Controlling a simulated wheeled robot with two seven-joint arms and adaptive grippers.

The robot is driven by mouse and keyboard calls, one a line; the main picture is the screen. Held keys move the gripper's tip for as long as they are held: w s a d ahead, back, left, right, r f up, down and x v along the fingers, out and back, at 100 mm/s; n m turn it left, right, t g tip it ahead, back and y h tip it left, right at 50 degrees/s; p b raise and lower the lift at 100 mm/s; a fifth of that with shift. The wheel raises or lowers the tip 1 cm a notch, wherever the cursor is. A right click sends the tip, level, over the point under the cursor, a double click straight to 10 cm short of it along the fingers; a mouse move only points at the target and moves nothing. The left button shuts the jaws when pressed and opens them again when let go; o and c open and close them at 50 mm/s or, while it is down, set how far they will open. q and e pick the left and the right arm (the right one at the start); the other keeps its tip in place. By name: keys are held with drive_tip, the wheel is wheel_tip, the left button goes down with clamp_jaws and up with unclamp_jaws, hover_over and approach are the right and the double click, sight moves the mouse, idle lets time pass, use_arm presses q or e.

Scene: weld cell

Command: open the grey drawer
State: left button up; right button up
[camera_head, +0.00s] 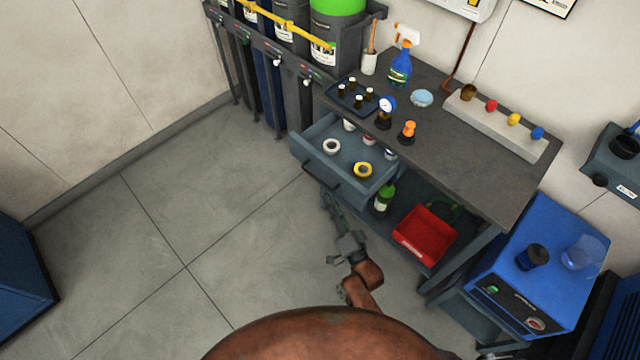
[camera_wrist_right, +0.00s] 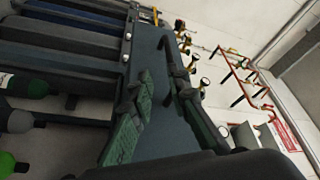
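The grey drawer (camera_head: 305,160) under the workbench top stands pulled out, with its inside showing. Its dark bar handle (camera_head: 320,183) is on the front face. In the right wrist view the drawer front (camera_wrist_right: 153,60) lies ahead, with the black handle (camera_wrist_right: 172,52) running close to the fingertips. My right gripper (camera_head: 330,200) is just below the handle in the head view. In the wrist view its two green-padded fingers (camera_wrist_right: 162,84) are apart, with a gap between them. I cannot tell whether a finger touches the handle. My left gripper is not in view.
A white roll (camera_head: 331,146) and a yellow roll (camera_head: 363,170) lie in the drawer. A green bottle (camera_head: 384,197) and a red bin (camera_head: 425,233) are on the shelf below. A blue machine (camera_head: 540,270) stands at right. The floor left of the drawer is clear.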

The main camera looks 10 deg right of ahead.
sight(316, 177)
drive_tip(key=x, duration=0.3)
drive_tip(key=r+b+x, duration=0.1)
drive_tip(key=x, duration=0.2)
drive_tip(key=a+x, duration=0.1)
drive_tip(key=x, duration=0.2)
drive_tip(key=shift+s+r, duration=0.1)
drive_tip(key=shift+r, duration=0.1)
drive_tip(key=shift+c, duration=0.5)
clamp_jaws()
